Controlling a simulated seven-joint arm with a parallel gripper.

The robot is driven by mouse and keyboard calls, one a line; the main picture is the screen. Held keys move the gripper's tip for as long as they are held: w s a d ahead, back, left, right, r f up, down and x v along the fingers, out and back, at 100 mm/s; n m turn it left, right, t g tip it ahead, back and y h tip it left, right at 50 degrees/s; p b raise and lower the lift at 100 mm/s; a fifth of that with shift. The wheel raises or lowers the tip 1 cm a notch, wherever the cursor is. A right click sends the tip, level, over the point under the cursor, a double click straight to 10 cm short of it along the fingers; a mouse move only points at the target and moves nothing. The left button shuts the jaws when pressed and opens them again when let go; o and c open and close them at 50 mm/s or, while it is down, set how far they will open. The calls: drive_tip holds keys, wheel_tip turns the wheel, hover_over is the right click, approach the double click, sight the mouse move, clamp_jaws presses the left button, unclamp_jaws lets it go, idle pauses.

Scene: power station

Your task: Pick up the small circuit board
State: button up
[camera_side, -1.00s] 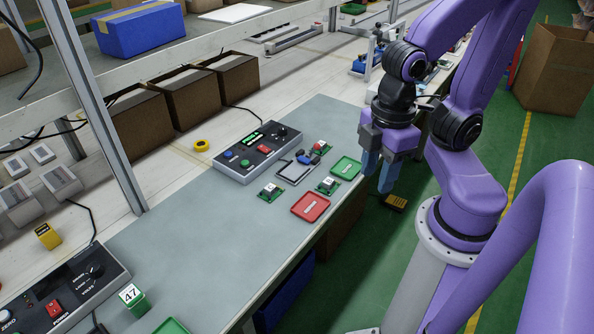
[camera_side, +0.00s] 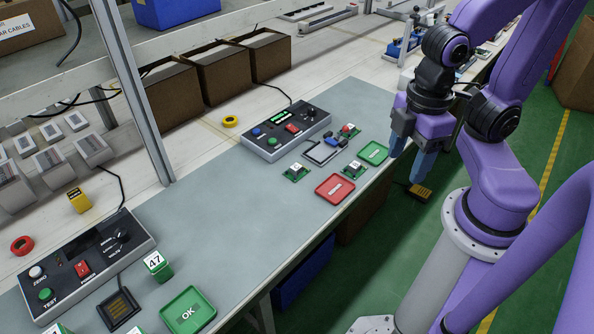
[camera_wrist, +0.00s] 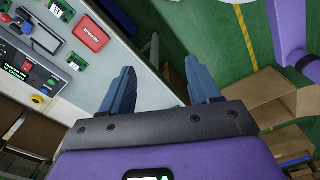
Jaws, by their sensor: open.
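Several small green circuit boards lie on the grey mat: one (camera_side: 296,172) left of the red tray, one (camera_side: 354,170) between the red and green trays, and one (camera_side: 348,132) farther back with a red part. My gripper (camera_side: 407,160) is open and empty, fingers pointing down, by the bench edge right of the boards. In the wrist view my gripper (camera_wrist: 160,85) has its fingers wide apart, with no board between them.
A red tray (camera_side: 335,188) and a green tray (camera_side: 374,152) lie by the bench edge. A control box (camera_side: 286,130) stands behind the boards. Another control box (camera_side: 85,262) and an OK tray (camera_side: 188,310) are at the near left. The mat's middle (camera_side: 230,215) is clear.

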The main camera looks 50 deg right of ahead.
drive_tip(key=w+a+m, duration=0.2)
drive_tip(key=w+m, duration=0.5)
drive_tip(key=w, duration=0.1)
drive_tip(key=m, duration=2.4)
hover_over(298, 165)
wheel_tip(298, 165, down, 10)
wheel_tip(298, 165, down, 12)
drive_tip(key=shift+w+f, duration=0.15)
drive_tip(key=shift+f, duration=2.7)
drive_tip(key=c, duration=0.7)
